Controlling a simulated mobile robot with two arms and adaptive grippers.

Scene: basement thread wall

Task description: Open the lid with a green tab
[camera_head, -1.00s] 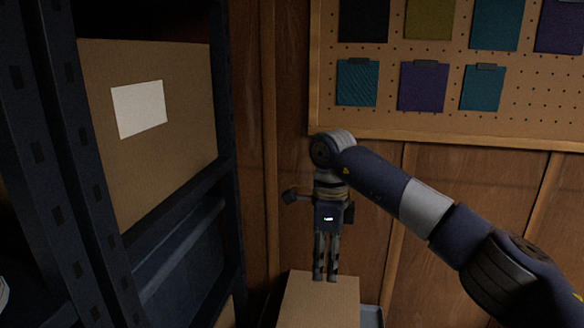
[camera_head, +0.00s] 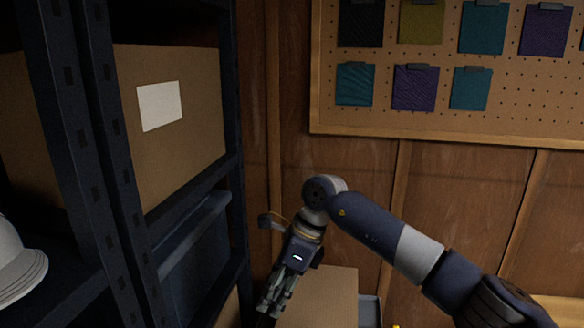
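No lid with a green tab can be made out in the head view. My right gripper (camera_head: 270,303) hangs from the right arm near the bottom centre, tilted down and to the left. Its fingers are beside the left edge of a closed-looking cardboard box (camera_head: 330,300) in this view. The fingers are dark and seen at an angle, so their opening is unclear. No object shows between them. My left gripper is out of view.
A dark metal shelf rack (camera_head: 118,150) fills the left, holding a large cardboard box with a white label (camera_head: 160,106). A white rounded object (camera_head: 18,265) sits lower left. A pegboard (camera_head: 540,100) with coloured swatches hangs on the wooden wall. A grey edge (camera_head: 369,310) shows beside the lower box.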

